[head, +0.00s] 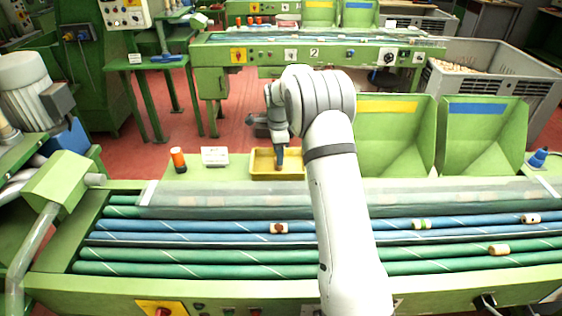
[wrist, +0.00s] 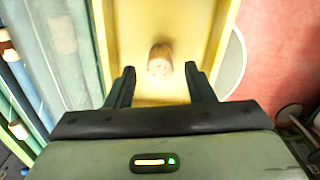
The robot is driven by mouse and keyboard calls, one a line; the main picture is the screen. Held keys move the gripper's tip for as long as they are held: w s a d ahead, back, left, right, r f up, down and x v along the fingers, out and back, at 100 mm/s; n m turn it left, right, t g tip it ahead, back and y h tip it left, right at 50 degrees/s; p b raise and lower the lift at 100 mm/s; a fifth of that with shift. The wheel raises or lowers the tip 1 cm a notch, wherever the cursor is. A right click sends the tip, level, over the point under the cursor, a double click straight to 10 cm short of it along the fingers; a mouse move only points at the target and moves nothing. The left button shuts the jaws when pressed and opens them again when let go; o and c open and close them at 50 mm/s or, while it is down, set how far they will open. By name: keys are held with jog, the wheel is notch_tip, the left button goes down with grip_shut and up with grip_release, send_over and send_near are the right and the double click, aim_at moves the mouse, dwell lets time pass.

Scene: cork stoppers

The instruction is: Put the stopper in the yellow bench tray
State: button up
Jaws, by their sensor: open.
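The yellow bench tray (head: 262,174) sits on the green bench behind the rollers, partly covered by my arm in the head view. In the wrist view its yellow floor and walls (wrist: 131,30) fill the middle. A brown cork stopper (wrist: 160,58) lies inside the tray, near its floor. My gripper (head: 279,162) points down over the tray. In the wrist view its two fingers are apart, one on either side of the stopper's near end, with visible gaps and no contact. The stopper is hidden in the head view.
Several corks lie on the rollers, including one with a dark red spot (head: 278,228) and one with green bands (head: 421,224). An orange-topped marker (head: 178,160) and a white card (head: 214,156) stand left of the tray. Green bins (head: 393,145) rise to the right.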

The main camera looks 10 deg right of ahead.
jog(key=s+r+n, duration=0.2)
jog(key=s+r, duration=0.3)
jog(key=r, duration=0.3)
jog(key=s+r+n, duration=0.2)
jog(key=s+r, duration=0.2)
jog(key=r, duration=0.3)
jog(key=s+n+t, duration=0.3)
jog(key=s+n, duration=1.1)
jog(key=s, duration=1.7)
jog(key=shift+s+a+f+b, duration=0.2)
jog(key=shift+f+b, duration=0.05)
jog(key=shift+b, duration=0.05)
jog(key=shift+w, duration=0.1)
